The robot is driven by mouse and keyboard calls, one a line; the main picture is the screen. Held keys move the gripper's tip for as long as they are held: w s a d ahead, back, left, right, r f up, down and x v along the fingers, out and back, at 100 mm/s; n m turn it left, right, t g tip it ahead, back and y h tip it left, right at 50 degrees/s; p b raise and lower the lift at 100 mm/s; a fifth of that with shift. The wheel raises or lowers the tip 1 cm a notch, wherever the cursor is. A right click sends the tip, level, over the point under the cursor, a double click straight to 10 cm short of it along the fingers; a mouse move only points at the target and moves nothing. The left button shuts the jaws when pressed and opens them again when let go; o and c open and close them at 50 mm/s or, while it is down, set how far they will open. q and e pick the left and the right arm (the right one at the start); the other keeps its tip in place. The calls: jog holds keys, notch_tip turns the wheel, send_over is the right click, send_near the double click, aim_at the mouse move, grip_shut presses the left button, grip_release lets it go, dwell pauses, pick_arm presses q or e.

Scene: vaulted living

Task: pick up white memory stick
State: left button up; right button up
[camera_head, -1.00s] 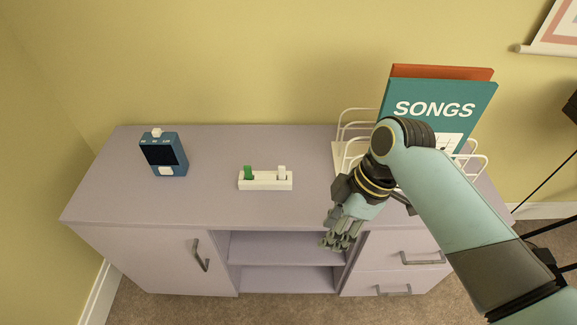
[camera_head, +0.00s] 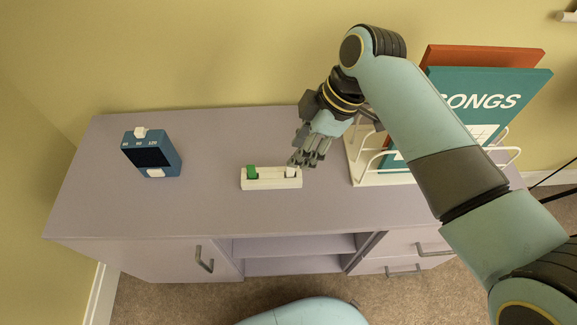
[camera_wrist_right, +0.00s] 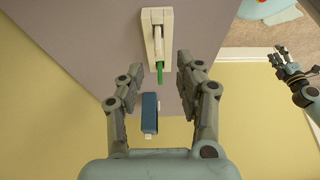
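The white memory stick (camera_head: 291,171) stands in the right slot of a small white holder (camera_head: 272,184) on the cabinet top. A green stick (camera_head: 252,172) stands in the left slot. My right gripper (camera_head: 306,158) hovers at the holder's right end, close to the white stick. In the right wrist view, my right gripper (camera_wrist_right: 157,57) is open and empty, its fingers spread either side of the line of the white stick (camera_wrist_right: 158,36) and green stick (camera_wrist_right: 160,74). My left gripper (camera_wrist_right: 293,78) shows only at the right of that view; its opening is unclear.
A blue device (camera_head: 152,153) with white knobs stands at the left on the lilac cabinet (camera_head: 130,210). A white wire rack (camera_head: 372,178) with a teal SONGS book (camera_head: 490,100) and an orange one stands at the right. The cabinet top between device and holder is clear.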

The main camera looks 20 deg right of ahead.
aim_at(290, 171)
jog(key=shift+x, duration=0.9)
jog(key=x, duration=0.1)
jog(key=b+x, duration=0.1)
jog(key=x, duration=0.3)
jog(key=shift+w+d+f+b, duration=0.1)
jog(key=shift+d+b, duration=0.15)
jog(key=shift+b, duration=0.1)
jog(key=shift+c, duration=0.6)
pick_arm(q)
jog(key=shift+s+f, duration=0.2)
jog(key=shift+f, duration=0.75)
pick_arm(e)
grip_shut()
